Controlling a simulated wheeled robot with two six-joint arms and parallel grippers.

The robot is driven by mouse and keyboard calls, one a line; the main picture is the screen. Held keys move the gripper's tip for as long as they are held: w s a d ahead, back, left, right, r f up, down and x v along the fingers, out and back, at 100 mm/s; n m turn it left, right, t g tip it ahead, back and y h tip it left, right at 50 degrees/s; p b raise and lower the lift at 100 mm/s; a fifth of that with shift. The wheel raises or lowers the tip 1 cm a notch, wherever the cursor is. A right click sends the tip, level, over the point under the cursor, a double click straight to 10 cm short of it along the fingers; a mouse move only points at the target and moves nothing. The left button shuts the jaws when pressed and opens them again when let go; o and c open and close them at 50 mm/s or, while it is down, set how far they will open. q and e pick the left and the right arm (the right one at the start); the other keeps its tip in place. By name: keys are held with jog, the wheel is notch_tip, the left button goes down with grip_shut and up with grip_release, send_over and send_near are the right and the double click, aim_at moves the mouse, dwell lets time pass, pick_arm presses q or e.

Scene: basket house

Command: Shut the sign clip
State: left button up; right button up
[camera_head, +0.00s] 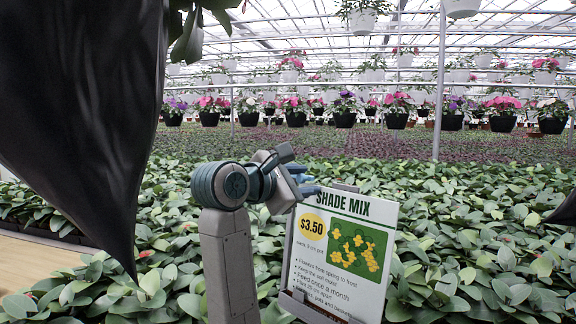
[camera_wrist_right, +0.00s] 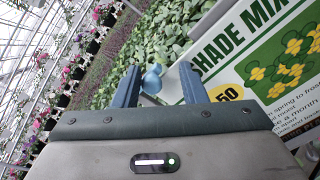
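The sign (camera_head: 340,250) is a white "SHADE MIX" card with a $3.50 price, held upright in a grey holder (camera_head: 300,305) among the plants. It also shows tilted at the right of the right wrist view (camera_wrist_right: 265,65). A small rounded blue part (camera_wrist_right: 153,79), possibly the sign clip, shows between my right fingers beside the card's edge. My right gripper (camera_head: 308,183) is at the card's upper left corner in the head view. Its blue fingers (camera_wrist_right: 158,78) are apart, with visible gaps around the blue part. Whether the clip is open is unclear. My left gripper is out of view.
Dense green plants (camera_head: 470,240) surround the sign. A large black shape (camera_head: 80,90) fills the upper left, close to the head camera. A metal post (camera_head: 441,80) and hanging flower pots (camera_head: 344,118) stand farther back. A wooden surface (camera_head: 35,262) is at lower left.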

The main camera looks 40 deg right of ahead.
jog(key=shift+w+r, duration=0.1)
jog(key=shift+w, duration=0.05)
jog(key=shift+r, duration=0.1)
jog(key=shift+a, duration=0.2)
jog(key=b+v, duration=0.1)
jog(key=v, duration=0.4)
jog(key=shift+b+v, duration=0.35)
jog(key=shift+v, duration=0.45)
